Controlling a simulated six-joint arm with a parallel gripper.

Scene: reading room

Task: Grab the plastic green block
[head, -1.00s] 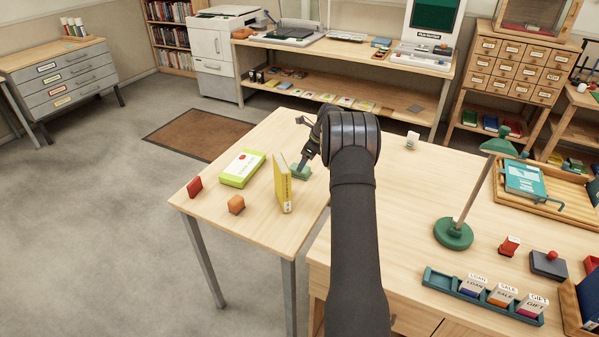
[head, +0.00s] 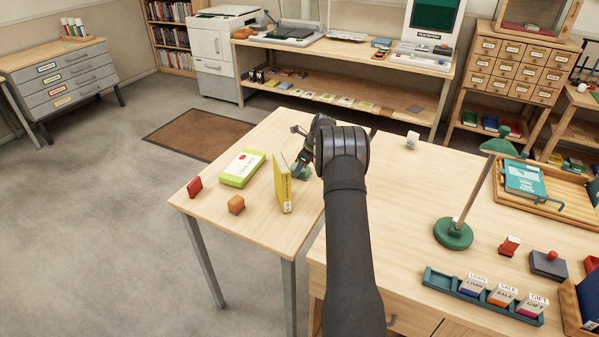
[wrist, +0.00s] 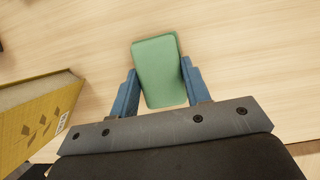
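The green block (wrist: 158,70) lies on the light wooden table, between the two blue fingers of my gripper (wrist: 160,82) in the wrist view. The fingers are apart, one on each side of the block, close to its edges. I cannot tell whether either finger touches it. In the head view the green block (head: 304,173) shows just below my gripper (head: 300,163), partly hidden by my arm.
A yellow book (head: 283,184) stands upright close to the left of the block; it also shows in the wrist view (wrist: 38,115). A green lamp (head: 453,233) stands right.

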